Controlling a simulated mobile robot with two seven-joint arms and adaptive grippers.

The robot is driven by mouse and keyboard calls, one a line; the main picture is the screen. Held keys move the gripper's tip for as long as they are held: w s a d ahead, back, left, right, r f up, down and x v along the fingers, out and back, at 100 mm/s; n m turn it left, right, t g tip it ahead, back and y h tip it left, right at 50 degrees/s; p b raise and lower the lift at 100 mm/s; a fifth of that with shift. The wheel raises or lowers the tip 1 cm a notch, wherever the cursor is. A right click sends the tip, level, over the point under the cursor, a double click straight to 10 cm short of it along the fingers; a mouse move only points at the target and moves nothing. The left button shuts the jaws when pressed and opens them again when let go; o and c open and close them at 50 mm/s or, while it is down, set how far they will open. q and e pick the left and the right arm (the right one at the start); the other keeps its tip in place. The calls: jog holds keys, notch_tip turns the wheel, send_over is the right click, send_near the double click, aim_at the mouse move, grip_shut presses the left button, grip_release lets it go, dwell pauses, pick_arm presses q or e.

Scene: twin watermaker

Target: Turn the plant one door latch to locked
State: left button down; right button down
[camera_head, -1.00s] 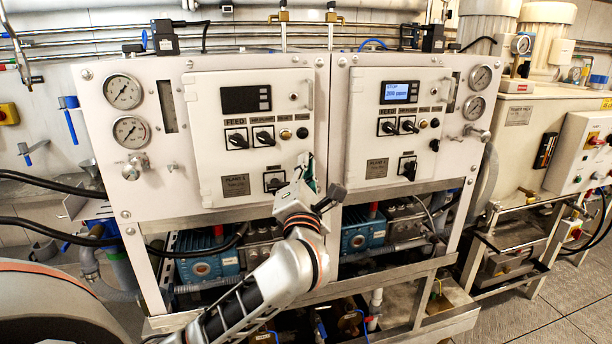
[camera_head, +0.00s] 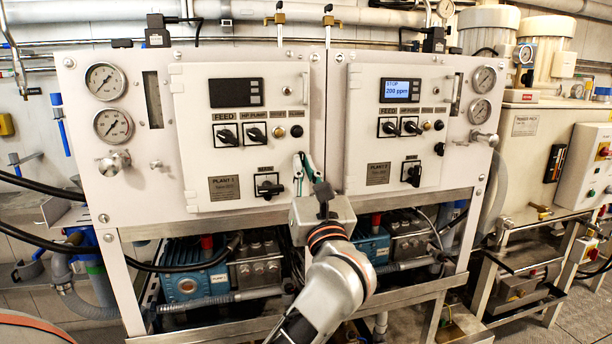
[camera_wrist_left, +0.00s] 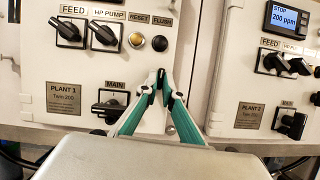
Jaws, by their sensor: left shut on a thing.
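The plant one door (camera_head: 190,150) is a white panel with a dark display, knobs and a PLANT 1 plate, and it looks closed. My left gripper (camera_head: 301,158) is at the lower right edge of this door. In the left wrist view its teal-sided fingers (camera_wrist_left: 161,78) meet at the tips, shut on the small dark door latch (camera_wrist_left: 161,72). The fingertips mostly cover the latch, so its angle is hard to tell. The black MAIN switch (camera_wrist_left: 108,105) is just left of the fingers, apart from them. My right gripper is not in view.
The plant two door (camera_head: 360,155), with a lit display (camera_head: 396,91), is to the right. Gauges (camera_head: 113,125) and a valve knob (camera_head: 115,162) stick out at the left. Blue pumps (camera_head: 193,275) and hoses sit below the panels. A metal rail (camera_head: 400,201) runs under the doors.

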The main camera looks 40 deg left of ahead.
pick_arm(q)
jog(key=shift+w+f+n, duration=0.1)
jog(key=shift+n, duration=0.5)
jog(key=shift+g+y, duration=0.3)
jog(key=c, duration=2.2)
grip_release()
jog(key=v, duration=1.2)
